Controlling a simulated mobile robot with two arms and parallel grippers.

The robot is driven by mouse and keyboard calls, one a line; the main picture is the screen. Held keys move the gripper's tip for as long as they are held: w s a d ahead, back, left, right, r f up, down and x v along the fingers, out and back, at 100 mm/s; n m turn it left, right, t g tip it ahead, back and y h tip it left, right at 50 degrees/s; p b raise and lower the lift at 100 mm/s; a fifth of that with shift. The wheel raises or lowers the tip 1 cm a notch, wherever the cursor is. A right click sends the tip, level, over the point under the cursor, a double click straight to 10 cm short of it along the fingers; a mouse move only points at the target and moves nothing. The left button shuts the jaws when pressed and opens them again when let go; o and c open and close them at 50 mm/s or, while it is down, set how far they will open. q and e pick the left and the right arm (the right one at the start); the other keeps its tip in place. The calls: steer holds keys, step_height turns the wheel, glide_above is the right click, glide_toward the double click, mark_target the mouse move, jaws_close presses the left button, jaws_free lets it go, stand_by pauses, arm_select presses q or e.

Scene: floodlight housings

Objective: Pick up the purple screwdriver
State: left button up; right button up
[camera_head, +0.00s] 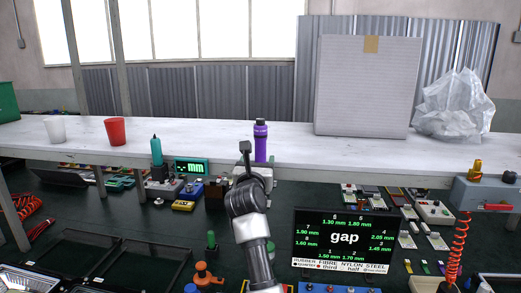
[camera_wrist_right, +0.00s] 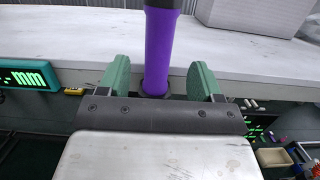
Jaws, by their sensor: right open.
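The purple screwdriver (camera_head: 261,145) is upright at the front edge of the white shelf, its purple handle with a black top. In the right wrist view the purple handle (camera_wrist_right: 160,50) rises between the green fingers of my right gripper (camera_wrist_right: 158,78). The fingers are open, with a visible gap on each side of the handle. The handle's lower end meets a dark collar, and what is below it is hidden behind the gripper body. In the head view my right arm reaches up to just beside the screwdriver, and its fingers are hard to make out. My left gripper is not in view.
A red cup (camera_head: 115,131) and a white cup (camera_head: 55,130) stand on the shelf (camera_head: 225,146) at left. A large box (camera_head: 365,88) and a crumpled plastic bag (camera_head: 454,105) stand at right.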

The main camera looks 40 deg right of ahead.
mark_target(260, 153)
steer(key=p+x, duration=0.2)
steer(key=x, duration=0.2)
steer(key=shift+w+d+r+p, duration=0.1)
steer(key=shift+w+r+p, duration=0.1)
steer(key=shift+r+p, duration=0.2)
steer(key=shift+w+d, duration=0.35)
steer(key=shift+d, duration=0.1)
steer(key=shift+w+d+f, duration=0.1)
steer(key=c, duration=1.1)
